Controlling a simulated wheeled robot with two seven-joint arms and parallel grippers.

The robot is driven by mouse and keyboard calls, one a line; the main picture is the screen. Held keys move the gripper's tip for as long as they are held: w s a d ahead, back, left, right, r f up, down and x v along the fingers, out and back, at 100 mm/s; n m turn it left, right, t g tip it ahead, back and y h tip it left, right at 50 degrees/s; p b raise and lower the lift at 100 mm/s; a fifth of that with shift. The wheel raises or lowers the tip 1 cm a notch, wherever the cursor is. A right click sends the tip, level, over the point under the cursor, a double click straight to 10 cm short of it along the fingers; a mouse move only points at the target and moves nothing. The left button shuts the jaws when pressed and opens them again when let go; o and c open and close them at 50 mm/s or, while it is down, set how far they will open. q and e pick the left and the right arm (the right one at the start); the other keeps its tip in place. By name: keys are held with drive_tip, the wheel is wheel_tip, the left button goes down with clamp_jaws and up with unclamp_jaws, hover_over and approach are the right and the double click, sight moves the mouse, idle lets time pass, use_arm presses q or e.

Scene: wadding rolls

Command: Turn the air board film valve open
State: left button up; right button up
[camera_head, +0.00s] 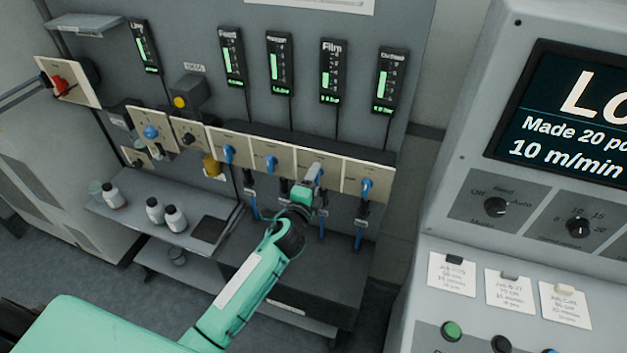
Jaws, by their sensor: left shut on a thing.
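The air board carries a row of cream valve plates with blue handles. The film gauge (333,72), a black strip labelled "Film" with green lights, hangs above the third plate (300,161) of the row. My left gripper (314,174) reaches up to that plate and is shut on its valve handle. The gripper hides most of the handle, so its angle cannot be told. The handles on either side, the second (271,164) and the fourth (366,187), show blue and stand apart from the gripper. My right gripper is not in view.
Other gauges, such as the "Feed" one (232,56), line the board. A red switch (62,86) is at the left. White bottles (154,210) stand on a shelf below. A grey control console (450,140) fills the right side.

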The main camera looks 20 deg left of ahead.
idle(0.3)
use_arm(q)
drive_tip(key=o, duration=1)
drive_tip(key=shift+s+a+b, duration=0.2)
drive_tip(key=shift+s+b, duration=1.55)
drive_tip(key=shift+s, duration=5.15)
drive_tip(key=shift+f, duration=0.1)
